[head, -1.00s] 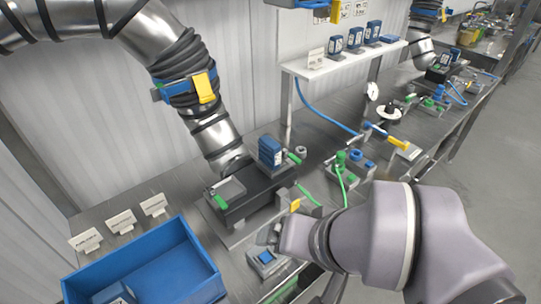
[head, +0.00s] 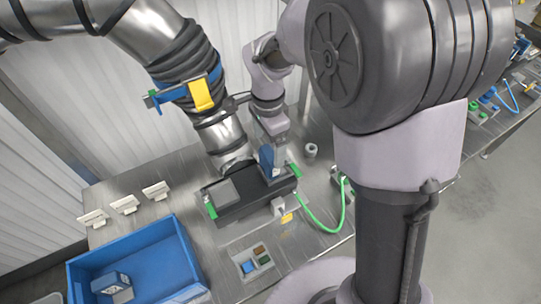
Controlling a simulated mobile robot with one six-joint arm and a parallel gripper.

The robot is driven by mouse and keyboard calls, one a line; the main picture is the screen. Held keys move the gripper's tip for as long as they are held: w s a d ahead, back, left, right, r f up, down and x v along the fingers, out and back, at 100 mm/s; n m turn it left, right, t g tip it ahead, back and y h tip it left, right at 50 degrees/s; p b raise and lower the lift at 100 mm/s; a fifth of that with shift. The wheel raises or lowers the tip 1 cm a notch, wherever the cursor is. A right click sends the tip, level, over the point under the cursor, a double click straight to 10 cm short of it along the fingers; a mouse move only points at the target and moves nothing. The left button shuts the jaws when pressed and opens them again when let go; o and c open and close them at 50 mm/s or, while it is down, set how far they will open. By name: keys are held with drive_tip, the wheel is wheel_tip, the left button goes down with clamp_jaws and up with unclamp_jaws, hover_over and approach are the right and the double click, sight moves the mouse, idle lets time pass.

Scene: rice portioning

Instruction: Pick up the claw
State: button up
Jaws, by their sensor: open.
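My gripper (head: 273,145) is at the top of a blue block (head: 267,163), which stands on the right part of a black device (head: 232,206). The gripper is open, with its fingers close to the block. Its fingertips are small and partly hidden, so I cannot tell whether they touch the block. I cannot make out anything that is clearly a claw. My own arm covers much of the right half of the view.
A wide silver duct (head: 190,75) with a blue and yellow clamp (head: 201,95) comes down just left of my gripper. A blue bin (head: 165,245) holding a box (head: 112,284) stands at lower left. A green hose (head: 325,229) curves right of the device. Small white signs (head: 125,204) stand behind the bin.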

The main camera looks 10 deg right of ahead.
sight(271, 159)
drive_tip(key=f, duration=0.2)
drive_tip(key=f+b, duration=0.1)
drive_tip(key=f, duration=0.5)
drive_tip(key=shift+w+d+b, duration=0.3)
drive_tip(key=shift+d+b, duration=0.1)
drive_tip(key=shift+s, duration=0.1)
drive_tip(key=shift+c, duration=1.1)
drive_tip(key=shift+r, duration=0.1)
clamp_jaws()
